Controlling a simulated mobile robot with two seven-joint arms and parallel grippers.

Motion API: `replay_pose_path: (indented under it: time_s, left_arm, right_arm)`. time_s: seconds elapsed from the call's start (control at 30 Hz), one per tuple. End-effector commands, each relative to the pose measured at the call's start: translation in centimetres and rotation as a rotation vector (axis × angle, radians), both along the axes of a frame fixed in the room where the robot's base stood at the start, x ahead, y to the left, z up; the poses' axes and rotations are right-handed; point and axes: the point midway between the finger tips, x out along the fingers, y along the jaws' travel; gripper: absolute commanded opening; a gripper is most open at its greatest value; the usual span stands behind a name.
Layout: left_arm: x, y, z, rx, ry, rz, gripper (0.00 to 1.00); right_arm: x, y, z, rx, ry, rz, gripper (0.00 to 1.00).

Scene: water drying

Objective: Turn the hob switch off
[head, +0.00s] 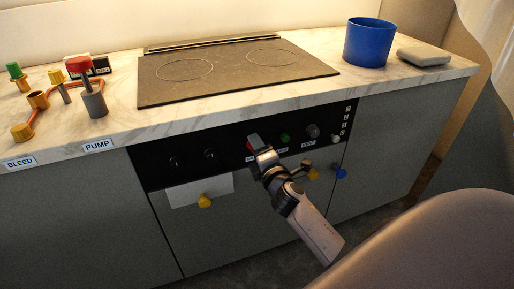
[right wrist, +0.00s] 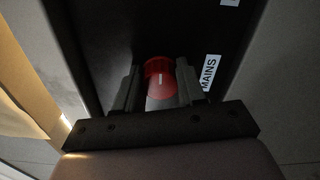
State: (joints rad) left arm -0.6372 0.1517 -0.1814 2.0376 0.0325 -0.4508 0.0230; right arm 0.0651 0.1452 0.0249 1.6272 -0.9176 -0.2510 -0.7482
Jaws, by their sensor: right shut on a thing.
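The hob (head: 235,72) is a dark glass plate with two ring outlines, set in the marble counter. Below its front edge is a black control panel (head: 232,140) with several knobs. My right gripper (head: 254,143) is at the panel, shut on a red knob (right wrist: 160,82). In the right wrist view the knob sits between both fingers, with a pale line on its face and a "MAINS" label (right wrist: 210,72) beside it. In the head view the gripper hides most of the knob. I cannot tell which knob is the hob switch. My left gripper is out of view.
A green knob (head: 285,138), a grey knob (head: 312,131) and two dark knobs (head: 210,154) are on the panel. Yellow knobs (head: 205,201) and a blue knob (head: 341,173) sit below. A blue pot (head: 369,43) and copper pipework (head: 38,101) stand on the counter.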

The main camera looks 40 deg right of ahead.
Motion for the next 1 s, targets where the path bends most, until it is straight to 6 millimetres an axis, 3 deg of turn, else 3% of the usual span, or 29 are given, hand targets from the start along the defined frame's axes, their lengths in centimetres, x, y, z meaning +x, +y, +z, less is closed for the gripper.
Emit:
replay_pose_path:
  time_s: [0.5,0.53,0.6,1.0]
  left_arm:
    - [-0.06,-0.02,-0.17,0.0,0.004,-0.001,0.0]
    - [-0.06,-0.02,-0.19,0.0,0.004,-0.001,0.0]
    - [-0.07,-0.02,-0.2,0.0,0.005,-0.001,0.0]
    - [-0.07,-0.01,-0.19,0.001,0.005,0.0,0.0]
  right_arm:
    - [0.0,-0.14,0.06,0.016,-0.005,-0.004,0.09]
    - [-0.01,-0.15,0.07,0.016,-0.005,-0.004,0.46]
    - [0.0,-0.14,0.05,0.015,-0.004,-0.003,0.65]
    - [-0.62,0.11,-0.08,0.016,-0.002,-0.001,0.65]
